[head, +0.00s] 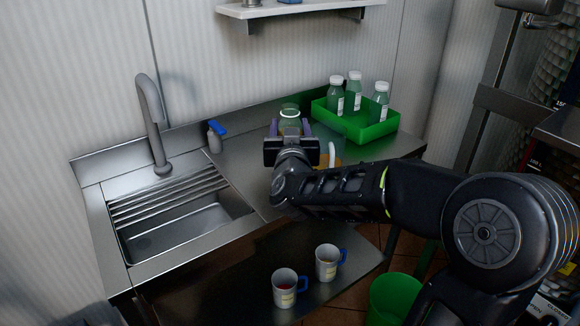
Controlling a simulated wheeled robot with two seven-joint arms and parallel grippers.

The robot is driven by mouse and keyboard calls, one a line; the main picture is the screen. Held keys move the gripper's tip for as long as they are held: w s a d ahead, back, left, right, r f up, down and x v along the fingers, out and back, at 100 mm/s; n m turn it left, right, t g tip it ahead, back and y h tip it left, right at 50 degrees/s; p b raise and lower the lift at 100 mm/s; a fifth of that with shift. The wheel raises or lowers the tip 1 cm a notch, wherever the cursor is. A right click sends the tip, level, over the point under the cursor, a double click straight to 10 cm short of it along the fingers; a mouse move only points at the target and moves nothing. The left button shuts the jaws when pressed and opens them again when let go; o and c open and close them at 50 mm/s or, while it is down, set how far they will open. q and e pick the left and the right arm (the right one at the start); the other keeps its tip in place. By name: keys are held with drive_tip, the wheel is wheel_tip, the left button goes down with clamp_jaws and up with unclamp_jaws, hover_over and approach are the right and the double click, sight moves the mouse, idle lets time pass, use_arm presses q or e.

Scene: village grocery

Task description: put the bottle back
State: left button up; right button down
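A bottle (290,126) with a pale top and yellow-green lower part shows on the steel counter side, left of the green crate (369,134). My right gripper (290,130) reaches in from the right, with its two purple fingers apart, one on each side of the bottle in this view. The gripper body hides the bottle's base, and I cannot tell whether the fingers touch it. The crate holds three white-capped bottles with pale green contents: left (336,97), back (354,92) and right (380,103). My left gripper is not in view.
A vessel with a white handle (331,155) is partly hidden beside my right gripper. Two mugs (285,288) (327,263) stand below, near a green bin (394,300).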

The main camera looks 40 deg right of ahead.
drive_tip(key=shift+f, duration=1.85)
drive_tip(key=shift+b, duration=0.3)
drive_tip(key=shift+f+b, duration=0.35)
drive_tip(key=shift+f, duration=1.5)
drive_tip(key=shift+f, duration=0.15)
drive_tip(key=c, duration=0.6)
unclamp_jaws()
